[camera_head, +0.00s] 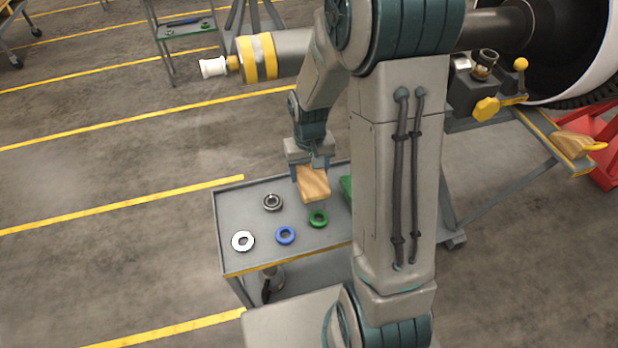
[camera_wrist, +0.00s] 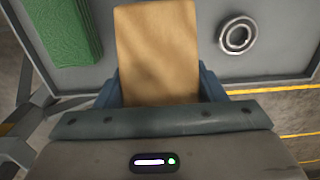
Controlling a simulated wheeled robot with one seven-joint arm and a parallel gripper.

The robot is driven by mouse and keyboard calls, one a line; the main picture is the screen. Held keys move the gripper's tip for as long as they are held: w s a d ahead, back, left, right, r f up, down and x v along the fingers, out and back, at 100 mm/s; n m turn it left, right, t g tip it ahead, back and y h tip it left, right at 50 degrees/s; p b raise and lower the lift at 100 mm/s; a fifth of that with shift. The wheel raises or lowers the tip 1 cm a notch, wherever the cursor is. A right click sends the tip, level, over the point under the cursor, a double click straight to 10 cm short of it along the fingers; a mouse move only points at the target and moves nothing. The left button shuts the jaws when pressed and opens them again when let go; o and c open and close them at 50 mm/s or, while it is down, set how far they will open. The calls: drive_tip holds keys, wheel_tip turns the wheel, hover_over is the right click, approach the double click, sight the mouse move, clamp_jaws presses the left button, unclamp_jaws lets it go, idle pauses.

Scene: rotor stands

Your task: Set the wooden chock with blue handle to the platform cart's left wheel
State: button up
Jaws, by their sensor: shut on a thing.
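My gripper (camera_head: 308,168) is shut on a wooden chock (camera_head: 314,185), holding it above the grey cart top. In the wrist view the chock (camera_wrist: 157,50) stands out between the two blue-grey fingers, its broad wood face showing. I cannot see a blue handle on it; that part is hidden or blends with the fingers. A second wooden chock with a yellow handle (camera_head: 575,144) rests on a stand's ledge at the right. I cannot tell which cart is the platform cart, and its left wheel is not clearly visible.
The grey cart top (camera_head: 237,207) bears a white ring (camera_head: 243,241), a blue ring (camera_head: 285,235), a green ring (camera_head: 318,218) and a metal ring (camera_head: 272,202). A green block (camera_wrist: 58,32) lies there too. A red stand (camera_head: 606,172) is at right. Open floor lies left.

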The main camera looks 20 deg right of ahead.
sight(309, 180)
drive_tip(key=shift+w+f, duration=0.1)
drive_tip(key=shift+f, duration=1.9)
drive_tip(key=shift+f, duration=0.2)
drive_tip(key=o, duration=1.3)
